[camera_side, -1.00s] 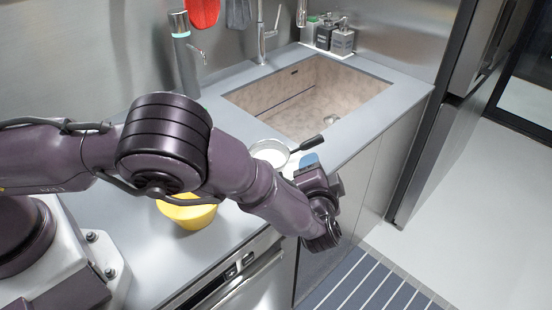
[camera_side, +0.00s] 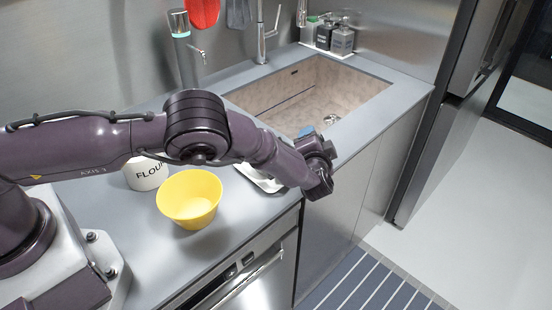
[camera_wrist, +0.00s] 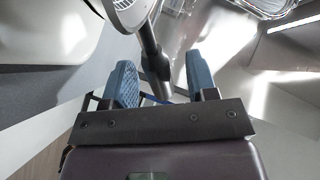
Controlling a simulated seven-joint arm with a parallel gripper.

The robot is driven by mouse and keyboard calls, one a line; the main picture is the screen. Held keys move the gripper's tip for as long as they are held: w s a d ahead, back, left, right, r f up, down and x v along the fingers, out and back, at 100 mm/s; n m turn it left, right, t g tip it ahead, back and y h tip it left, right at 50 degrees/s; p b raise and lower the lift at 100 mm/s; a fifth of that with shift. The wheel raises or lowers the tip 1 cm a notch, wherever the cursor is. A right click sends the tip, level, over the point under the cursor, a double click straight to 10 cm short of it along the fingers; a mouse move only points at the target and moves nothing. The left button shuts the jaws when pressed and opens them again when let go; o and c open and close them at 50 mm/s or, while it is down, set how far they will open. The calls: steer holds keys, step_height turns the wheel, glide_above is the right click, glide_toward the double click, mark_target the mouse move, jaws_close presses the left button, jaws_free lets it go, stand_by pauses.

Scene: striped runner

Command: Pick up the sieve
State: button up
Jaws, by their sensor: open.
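In the wrist view, the sieve shows its rounded head (camera_wrist: 131,11) at the top edge and its dark handle (camera_wrist: 151,52) running down from it. My gripper (camera_wrist: 161,70) is open, with one blue finger on each side of the handle. I cannot tell whether either finger touches it. In the side view, my gripper (camera_side: 309,134) is at the front rim of the sink, and my arm hides the sieve there.
The sink (camera_side: 345,85) lies behind my gripper. A white tray (camera_side: 262,181) is partly hidden under my arm. A yellow bowl (camera_side: 190,200) and a flour canister (camera_side: 146,176) stand to the left. Soap bottles (camera_side: 342,40) stand at the back right.

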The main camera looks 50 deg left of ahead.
jaws_close()
stand_by(0.3)
